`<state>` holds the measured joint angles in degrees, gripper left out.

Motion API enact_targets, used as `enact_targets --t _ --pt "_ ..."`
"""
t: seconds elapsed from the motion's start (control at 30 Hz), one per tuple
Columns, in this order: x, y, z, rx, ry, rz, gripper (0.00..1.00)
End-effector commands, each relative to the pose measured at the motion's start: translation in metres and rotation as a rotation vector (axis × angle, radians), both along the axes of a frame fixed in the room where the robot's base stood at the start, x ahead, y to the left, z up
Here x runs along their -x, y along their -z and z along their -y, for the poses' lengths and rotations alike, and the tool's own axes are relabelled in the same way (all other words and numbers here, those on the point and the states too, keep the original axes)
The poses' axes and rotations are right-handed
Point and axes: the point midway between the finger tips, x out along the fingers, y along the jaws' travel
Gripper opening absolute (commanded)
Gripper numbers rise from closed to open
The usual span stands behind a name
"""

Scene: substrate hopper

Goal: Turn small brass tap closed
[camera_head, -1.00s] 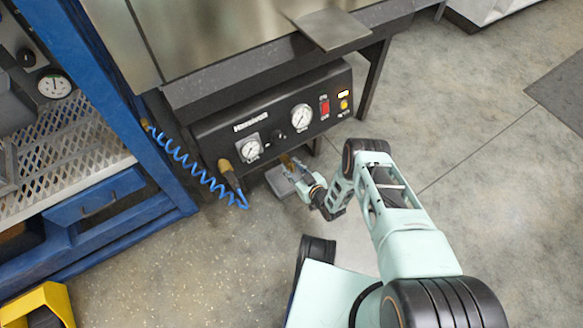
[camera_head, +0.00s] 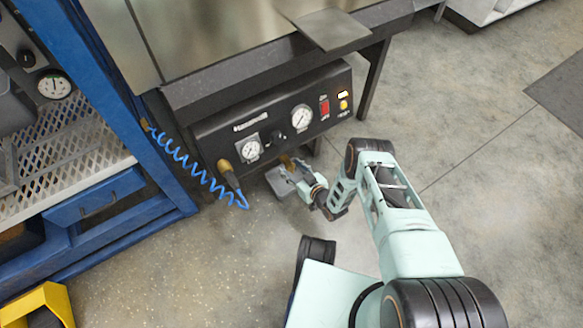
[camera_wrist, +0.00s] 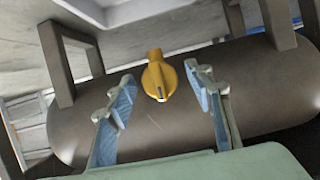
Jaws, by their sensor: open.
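The small brass tap (camera_wrist: 158,77) is a yellow knob in the wrist view, with a light mark at its lower tip. It is on or in front of a dark rounded cylinder (camera_wrist: 60,128). My gripper (camera_wrist: 160,90) is open, one blue-padded finger on each side of the tap, with gaps on both sides. The arm hides part of that area.
The black panel (camera_head: 222,133) with gauges and a red switch is just above my gripper. A blue coiled hose (camera_head: 190,170) hangs to the left, by a blue frame (camera_head: 150,140). Dark brackets (camera_wrist: 62,65) stand by the cylinder. Floor (camera_head: 460,150) at right is clear.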

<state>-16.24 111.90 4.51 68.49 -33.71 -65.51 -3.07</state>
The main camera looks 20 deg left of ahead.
Motion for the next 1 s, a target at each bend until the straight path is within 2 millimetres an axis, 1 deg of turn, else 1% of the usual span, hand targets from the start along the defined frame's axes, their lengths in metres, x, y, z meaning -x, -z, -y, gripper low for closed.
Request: enact_targets --t 0.5,0.7,1.0 --pt "0.036 -0.024 0.044 0.0 0.001 -0.001 0.47" --pt "0.042 -0.028 0.05 0.0 0.0 0.001 0.47" --pt "0.042 -0.028 0.05 -0.001 0.0 0.001 0.47"
